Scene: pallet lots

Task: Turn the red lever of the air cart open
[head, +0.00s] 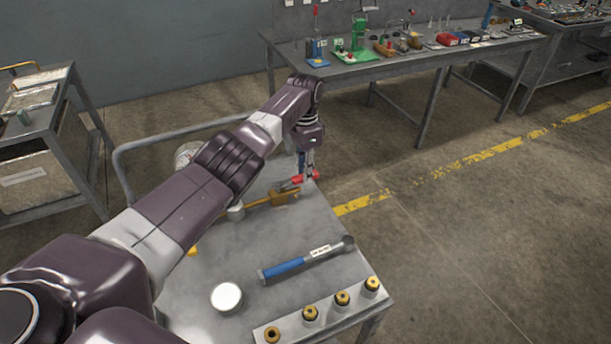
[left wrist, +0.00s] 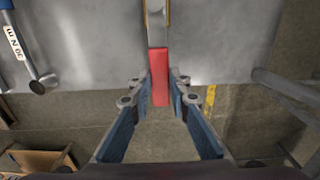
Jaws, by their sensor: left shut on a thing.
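The air cart's grey metal top (head: 330,225) carries a brass valve (head: 282,197) with a red lever (head: 312,175) at its far side. In the left wrist view the red lever (left wrist: 159,78) points straight down the picture from a grey metal stem, roughly in line with the brass piece (left wrist: 156,8) at the top edge. My left gripper (head: 307,170) reaches down over the lever and is shut on it, with a blue-padded finger (left wrist: 122,125) on each side. In the head view the gripper partly hides the lever. My right gripper is not in view.
A blue-handled torque wrench (head: 285,268), a round white-topped item (head: 227,297) and a strip with several brass-topped fittings (head: 325,317) lie on the cart top. A workbench (head: 400,62) with tools stands behind. A rail (head: 120,170) rims the cart's left side. Floor right of the cart is clear.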

